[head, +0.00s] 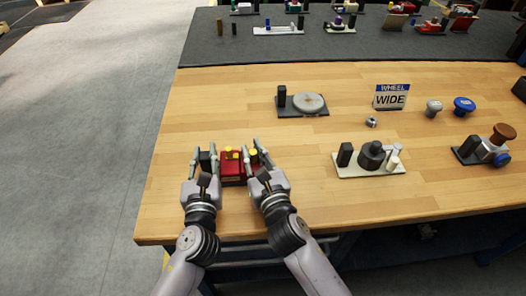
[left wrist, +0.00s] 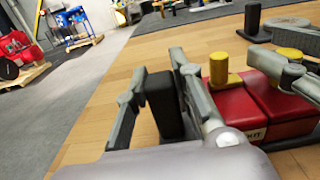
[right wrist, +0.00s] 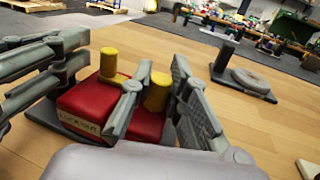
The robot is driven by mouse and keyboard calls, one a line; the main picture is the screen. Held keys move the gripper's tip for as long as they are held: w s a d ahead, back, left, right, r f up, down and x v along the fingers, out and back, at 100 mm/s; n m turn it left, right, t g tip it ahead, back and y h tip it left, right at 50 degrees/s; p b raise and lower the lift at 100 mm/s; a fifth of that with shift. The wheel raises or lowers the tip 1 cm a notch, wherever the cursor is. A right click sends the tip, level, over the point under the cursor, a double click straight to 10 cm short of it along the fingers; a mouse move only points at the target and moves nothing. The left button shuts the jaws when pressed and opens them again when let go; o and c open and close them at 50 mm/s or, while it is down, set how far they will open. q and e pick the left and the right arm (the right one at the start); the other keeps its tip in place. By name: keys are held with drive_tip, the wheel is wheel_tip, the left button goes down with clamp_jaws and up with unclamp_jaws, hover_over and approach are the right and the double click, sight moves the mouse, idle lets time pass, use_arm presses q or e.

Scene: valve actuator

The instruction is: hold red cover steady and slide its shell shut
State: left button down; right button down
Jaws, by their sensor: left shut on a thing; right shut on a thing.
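The red cover (head: 232,170) is a two-part red block with a lockout label, low on a dark base near the table's front left. One yellow peg (right wrist: 108,62) stands on one part and another yellow peg (right wrist: 158,92) on the other. In the left wrist view a seam shows between the red parts (left wrist: 235,103); its gap is unclear. My left gripper (head: 205,154) is shut on a black post (left wrist: 165,106) at the cover's left. My right gripper (head: 255,156) is shut on the right yellow peg, its fingers on both sides of it.
A grey disc on a dark plate (head: 291,112) lies behind. A cream plate with dark cylinders (head: 345,168) is to the right. A WHEEL WIDE sign (head: 391,97), loose knobs (head: 464,106) and a brown-and-blue valve (head: 500,140) stand farther right. Bare wood separates them from the cover.

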use_arm(q)
drive_tip(key=shift+d+f, duration=0.2)
use_arm(e)
drive_tip(key=shift+s+a, duration=0.1)
drive_tip(key=shift+a, duration=0.1)
drive_tip(key=c, duration=1.9)
unclamp_jaws()
use_arm(q)
drive_tip(key=shift+a, duration=0.1)
use_arm(e)
drive_tip(key=o, duration=0.4)
drive_tip(key=v, duration=1.2)
use_arm(q)
drive_tip(key=c, duration=1.5)
unclamp_jaws()
use_arm(e)
drive_tip(key=shift+d+f, duration=0.1)
use_arm(q)
drive_tip(key=shift+o, duration=1)
drive_tip(key=shift+r, duration=0.1)
